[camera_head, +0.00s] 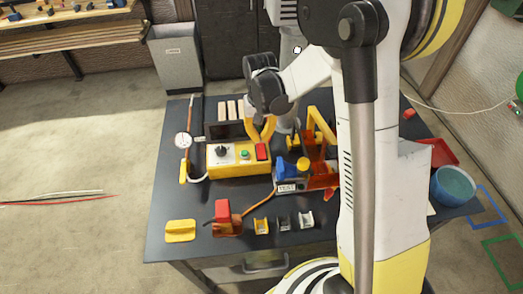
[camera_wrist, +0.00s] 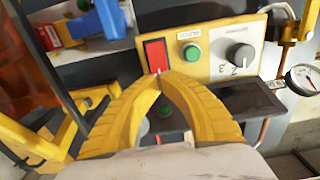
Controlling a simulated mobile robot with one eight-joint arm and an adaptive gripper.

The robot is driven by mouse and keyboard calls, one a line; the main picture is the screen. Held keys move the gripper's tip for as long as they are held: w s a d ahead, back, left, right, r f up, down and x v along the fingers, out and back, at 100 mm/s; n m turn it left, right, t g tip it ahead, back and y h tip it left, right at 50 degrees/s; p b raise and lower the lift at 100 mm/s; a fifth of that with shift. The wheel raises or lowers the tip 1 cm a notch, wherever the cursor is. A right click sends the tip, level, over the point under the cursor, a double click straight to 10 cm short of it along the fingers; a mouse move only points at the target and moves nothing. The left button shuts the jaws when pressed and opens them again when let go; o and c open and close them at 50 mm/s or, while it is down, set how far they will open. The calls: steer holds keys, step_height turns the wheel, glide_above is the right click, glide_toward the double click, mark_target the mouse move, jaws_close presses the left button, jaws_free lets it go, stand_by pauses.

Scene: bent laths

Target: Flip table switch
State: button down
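A yellow control box (camera_head: 240,168) with a pale front panel stands on the dark table (camera_head: 190,245). A red rectangular switch (camera_head: 262,152) is at the right end of its panel. The switch also shows in the wrist view (camera_wrist: 154,54), left of a green button (camera_wrist: 191,52) and a dark knob (camera_wrist: 239,55). My gripper (camera_wrist: 163,74) has curved yellow fingers whose tips meet, with nothing seen between them. The tips are at the lower edge of the red switch in the wrist view; I cannot tell if they touch. In the head view my gripper (camera_head: 262,132) is just behind the switch.
A blue vise (camera_head: 290,172) and orange-yellow fixtures (camera_head: 318,140) stand right of the box. A gauge (camera_head: 183,140) is at its left. A red block (camera_head: 222,212) and a yellow holder (camera_head: 180,231) lie in front. A teal bucket (camera_head: 454,185) is far right.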

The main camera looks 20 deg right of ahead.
mark_target(260, 146)
steer(key=shift+f+b, duration=1.55)
steer(key=shift+f, duration=0.3)
stand_by(0.6)
steer(key=shift+r, duration=0.2)
steer(key=shift+r+p, duration=2.3)
steer(key=shift+r, duration=1.05)
